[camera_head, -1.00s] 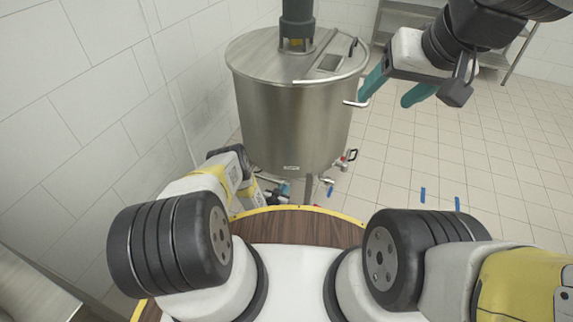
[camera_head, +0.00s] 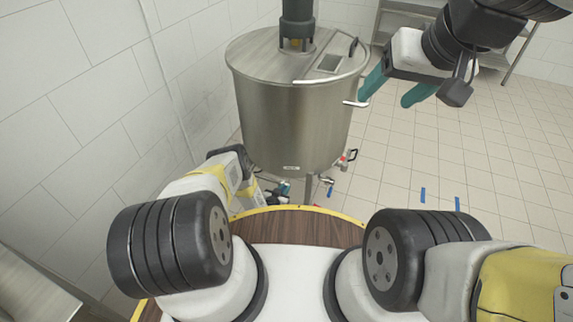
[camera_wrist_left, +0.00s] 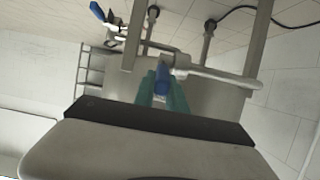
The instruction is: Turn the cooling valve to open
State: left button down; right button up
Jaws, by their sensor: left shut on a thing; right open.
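The cooling valve's blue handle (camera_wrist_left: 162,79) is below the steel kettle (camera_head: 295,115), on a light grey pipe (camera_wrist_left: 215,76). My left gripper (camera_wrist_left: 163,92) has its teal fingers shut on this blue handle in the left wrist view. In the head view, the left gripper (camera_head: 284,189) is low in front of the kettle, and my arm and the kettle hide most of the valve. How far the handle is turned cannot be told. My right gripper (camera_head: 397,94) is open and empty, raised at the kettle's right side.
A second blue lever (camera_wrist_left: 97,12) shows at the upper left of the left wrist view. A red outlet valve (camera_head: 343,161) projects from the kettle's lower right. A tiled wall (camera_head: 100,100) stands close on the left. The floor at right is clear around small blue marks.

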pick_arm(q)
jog(key=shift+w+r, duration=0.15)
jog(key=shift+r, duration=0.05)
dwell(0.4)
jog(key=g, duration=0.1)
jog(key=w+r+g+y, duration=0.1)
jog(key=g, duration=0.1)
jog(key=shift+w+d+r, duration=0.15)
jog(key=shift+d+r, duration=0.05)
jog(key=shift+d, duration=0.05)
jog(key=shift+w+d+r+g+y, duration=0.2)
jog(key=shift+w+g+y, duration=0.15)
jog(key=shift+g, duration=0.6)
jog(key=shift+w+d+r+g+y, duration=0.15)
jog(key=shift+w+g+y, duration=0.2)
jog(key=shift+g, duration=0.6)
jog(key=shift+w+a, duration=0.1)
jog(key=c, duration=1.4)
grip_release()
jog(key=shift+o, duration=0.2)
jog(key=shift+r, duration=0.1)
jog(key=shift+v, duration=3.8)
jog(key=shift+a, duration=0.1)
